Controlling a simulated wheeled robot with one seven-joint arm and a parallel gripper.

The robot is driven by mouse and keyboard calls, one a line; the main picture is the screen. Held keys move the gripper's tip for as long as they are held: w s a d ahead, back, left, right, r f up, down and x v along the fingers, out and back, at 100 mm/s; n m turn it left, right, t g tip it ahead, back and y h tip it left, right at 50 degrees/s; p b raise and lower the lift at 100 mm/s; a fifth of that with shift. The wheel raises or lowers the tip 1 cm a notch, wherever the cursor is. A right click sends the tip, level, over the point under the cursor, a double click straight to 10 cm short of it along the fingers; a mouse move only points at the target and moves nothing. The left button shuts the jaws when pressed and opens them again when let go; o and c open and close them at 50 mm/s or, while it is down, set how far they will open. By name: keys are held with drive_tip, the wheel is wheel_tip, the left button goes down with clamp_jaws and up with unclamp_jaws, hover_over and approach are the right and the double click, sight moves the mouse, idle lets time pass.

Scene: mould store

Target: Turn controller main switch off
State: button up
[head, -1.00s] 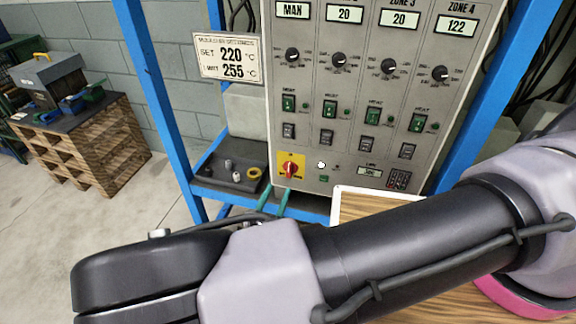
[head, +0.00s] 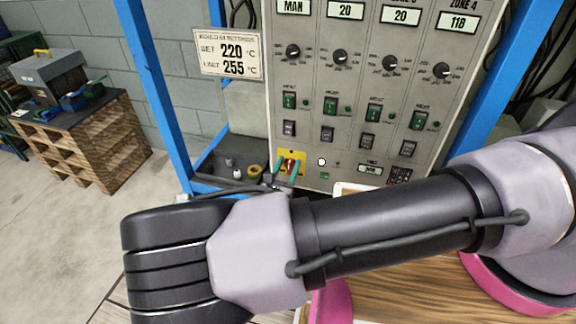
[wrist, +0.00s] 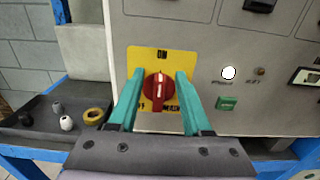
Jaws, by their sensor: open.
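The controller panel (head: 345,120) stands upright in a blue frame. Its main switch (wrist: 158,90) is a red rotary knob on a yellow plate (wrist: 160,53) low at the panel's left. The knob is upright, its white mark pointing up towards "ON". In the head view the switch (head: 290,165) shows partly between the fingers. My gripper (wrist: 159,75) is open, with one teal finger on each side of the knob and gaps to it in the wrist view. Whether the fingertips touch the plate I cannot tell. In the head view my gripper (head: 287,170) is at the switch.
A lit white lamp (wrist: 228,73) and a green button (wrist: 227,103) are right of the switch. A dark tray (wrist: 50,122) with small parts and a yellow ring lies at left. A wooden table (head: 420,290) is below my arm. A temperature sign (head: 228,53) hangs left of the panel.

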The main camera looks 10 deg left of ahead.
clamp_jaws()
drive_tip(key=shift+s+f, duration=0.1)
drive_tip(key=shift+f, duration=0.05)
